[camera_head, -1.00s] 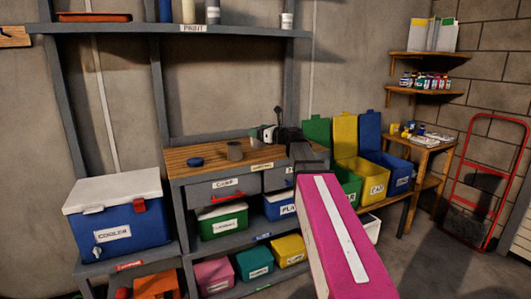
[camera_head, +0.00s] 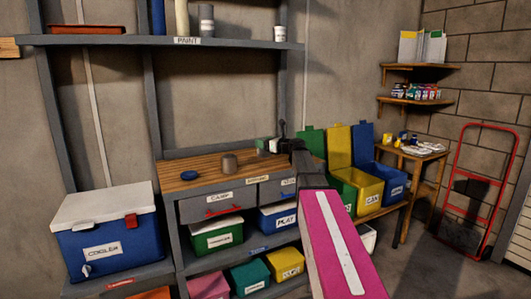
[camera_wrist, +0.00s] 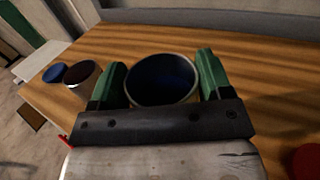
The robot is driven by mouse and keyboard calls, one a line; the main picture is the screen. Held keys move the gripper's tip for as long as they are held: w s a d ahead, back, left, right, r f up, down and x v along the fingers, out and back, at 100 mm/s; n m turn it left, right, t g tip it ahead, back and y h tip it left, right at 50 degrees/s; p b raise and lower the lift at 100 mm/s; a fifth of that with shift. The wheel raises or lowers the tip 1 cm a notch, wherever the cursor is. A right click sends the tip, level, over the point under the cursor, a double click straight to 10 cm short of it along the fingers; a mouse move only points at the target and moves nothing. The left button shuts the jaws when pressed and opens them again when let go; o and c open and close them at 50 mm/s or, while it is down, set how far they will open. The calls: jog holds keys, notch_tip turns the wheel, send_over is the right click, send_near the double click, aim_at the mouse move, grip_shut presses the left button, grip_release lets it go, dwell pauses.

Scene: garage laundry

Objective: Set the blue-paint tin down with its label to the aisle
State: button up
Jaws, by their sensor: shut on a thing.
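My gripper (camera_wrist: 162,84) is shut on a tin (camera_wrist: 162,80) with a dark blue inside, one green finger on each side of it. In the head view my gripper (camera_head: 268,146) is over the right part of the wooden bench top (camera_head: 205,172), and the tin is partly hidden there. I cannot tell whether its base touches the wood. Its label does not show in either view. A second, grey tin (camera_head: 229,161) stands on the bench to the left, apart from the held one; it also shows in the wrist view (camera_wrist: 82,76).
A blue disc (camera_head: 190,175) lies left of the grey tin. A round red thing (camera_wrist: 305,160) shows at the wrist view's lower right. A shelf (camera_head: 230,44) marked PAINT hangs above. Open yellow (camera_head: 368,193) and blue (camera_head: 391,183) bins stand right of the bench.

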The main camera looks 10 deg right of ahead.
jog(key=shift+w+d+f, duration=0.2)
jog(key=shift+d+f, duration=0.1)
jog(key=shift+f, duration=1.9)
jog(key=shift+f, duration=0.1)
jog(key=o, duration=1)
jog(key=v, duration=1.2)
jog(key=shift+s, duration=0.1)
